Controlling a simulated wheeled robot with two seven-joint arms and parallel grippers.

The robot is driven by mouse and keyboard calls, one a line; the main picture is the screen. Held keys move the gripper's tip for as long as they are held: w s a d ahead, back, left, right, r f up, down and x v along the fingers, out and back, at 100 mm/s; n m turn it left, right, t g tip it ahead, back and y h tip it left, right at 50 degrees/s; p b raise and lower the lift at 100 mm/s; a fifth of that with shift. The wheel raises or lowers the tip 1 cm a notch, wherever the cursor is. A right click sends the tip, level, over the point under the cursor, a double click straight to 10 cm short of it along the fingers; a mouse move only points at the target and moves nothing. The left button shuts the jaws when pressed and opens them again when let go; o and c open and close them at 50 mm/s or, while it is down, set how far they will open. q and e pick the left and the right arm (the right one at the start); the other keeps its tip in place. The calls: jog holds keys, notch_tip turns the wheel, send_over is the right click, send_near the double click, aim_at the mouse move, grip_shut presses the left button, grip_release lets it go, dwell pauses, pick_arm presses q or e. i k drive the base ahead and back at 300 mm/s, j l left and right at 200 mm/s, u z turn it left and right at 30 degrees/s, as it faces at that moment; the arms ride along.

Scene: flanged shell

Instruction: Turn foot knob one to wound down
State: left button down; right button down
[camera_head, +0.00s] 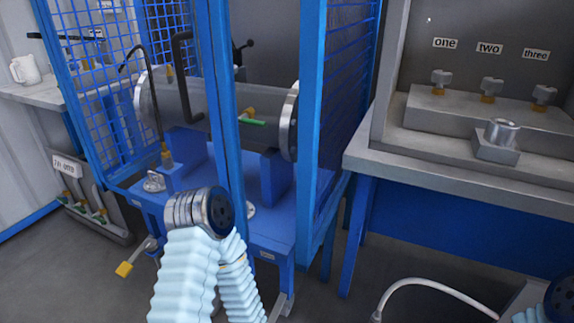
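Fittings under the labels one (439,77), two (490,89) and three (543,97) stand in a row on the grey bench at right. Each has a grey top and a brass-coloured base. Silver knob-like parts sit on the blue stand at its left (153,181) and partly behind a post (250,210). I cannot tell which part is foot knob one or how far any is turned. My pale blue sleeved arm with a dark round joint is at lower centre; another dark joint is at lower right. No gripper fingers show for either arm.
A flanged grey cylinder (258,104) lies inside a blue mesh cage (85,60). Blue posts stand in front of it. A yellow-ended lever (125,268) is low at left, near a rack (88,212). A white hose (430,283) arches at lower right.

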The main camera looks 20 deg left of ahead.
aim_at(151, 245)
jog(key=u, duration=1.8)
jog(key=z, duration=0.7)
jog(key=i+j+z, duration=0.15)
jog(key=j+z, duration=0.15)
jog(key=i+j+z, duration=0.1)
jog(key=j+z, duration=0.2)
jog(key=i+j+z, duration=0.1)
jog(key=j+z, duration=0.25)
jog(key=j, duration=0.7)
jog(key=i+j+z, duration=0.15)
jog(key=j, duration=0.5)
